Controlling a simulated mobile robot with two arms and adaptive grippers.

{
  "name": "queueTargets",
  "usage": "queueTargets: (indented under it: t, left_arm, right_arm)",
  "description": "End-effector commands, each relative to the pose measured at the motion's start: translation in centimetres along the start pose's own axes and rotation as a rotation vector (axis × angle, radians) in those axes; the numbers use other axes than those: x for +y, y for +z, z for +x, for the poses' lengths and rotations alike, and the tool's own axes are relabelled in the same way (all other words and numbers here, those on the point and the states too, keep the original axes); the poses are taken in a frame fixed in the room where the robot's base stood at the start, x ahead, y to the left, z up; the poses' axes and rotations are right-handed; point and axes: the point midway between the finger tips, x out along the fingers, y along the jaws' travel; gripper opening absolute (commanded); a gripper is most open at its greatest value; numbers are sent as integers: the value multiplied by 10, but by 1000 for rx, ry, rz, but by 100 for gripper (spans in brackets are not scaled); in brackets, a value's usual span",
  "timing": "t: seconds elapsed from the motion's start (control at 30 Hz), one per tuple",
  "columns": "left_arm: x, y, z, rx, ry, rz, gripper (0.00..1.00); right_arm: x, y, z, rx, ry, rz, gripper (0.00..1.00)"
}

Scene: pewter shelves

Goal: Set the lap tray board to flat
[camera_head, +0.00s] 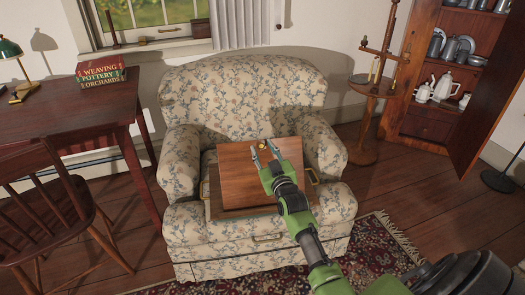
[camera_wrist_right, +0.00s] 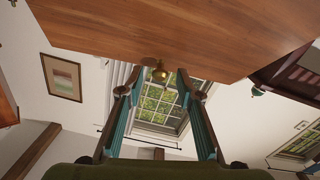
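The lap tray board (camera_head: 240,185) is a brown wooden panel, raised and tilted over the tray base (camera_head: 228,214) on the armchair's seat. A small brass knob (camera_head: 262,147) shows near the board's upper edge. My right gripper (camera_head: 266,153) reaches over the board to the knob. In the right wrist view, the board's underside or face (camera_wrist_right: 170,30) fills the top, and the brass knob (camera_wrist_right: 160,74) hangs near the gap between the fingertips (camera_wrist_right: 159,85). The fingers are apart; I see no clear contact. My left gripper is not in view.
The floral armchair (camera_head: 243,98) surrounds the tray with its arms and back. A desk (camera_head: 80,125) with books stands left, a wooden chair (camera_head: 45,200) in front of it. A small round stand (camera_head: 372,88) and an open cupboard (camera_head: 450,70) are right.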

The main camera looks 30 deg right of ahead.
Motion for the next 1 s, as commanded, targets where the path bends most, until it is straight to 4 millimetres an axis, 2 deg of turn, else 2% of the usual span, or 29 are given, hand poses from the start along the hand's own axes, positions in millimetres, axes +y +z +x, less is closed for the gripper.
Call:
queueTargets:
  t: [0.13, 0.4, 0.43, 0.53, 0.57, 0.9, 1.0]
  left_arm:
    - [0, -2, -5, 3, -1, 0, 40]
    - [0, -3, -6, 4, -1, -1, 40]
    - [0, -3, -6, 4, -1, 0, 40]
    - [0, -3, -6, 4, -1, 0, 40]
    - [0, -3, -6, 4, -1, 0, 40]
    - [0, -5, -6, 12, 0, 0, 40]
    - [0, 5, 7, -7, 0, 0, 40]
  right_arm:
    - [0, 0, 8, 0, 0, 0, 33]
    - [0, 0, 9, 0, 0, 0, 33]
    - [0, 0, 9, 0, 0, 0, 28]
    - [0, 0, 9, 0, 0, 0, 2]
    - [0, 0, 9, 0, 0, 0, 0]
    - [1, 1, 14, -24, -6, 3, 0]
    - [1, 2, 21, -57, -13, 8, 0]
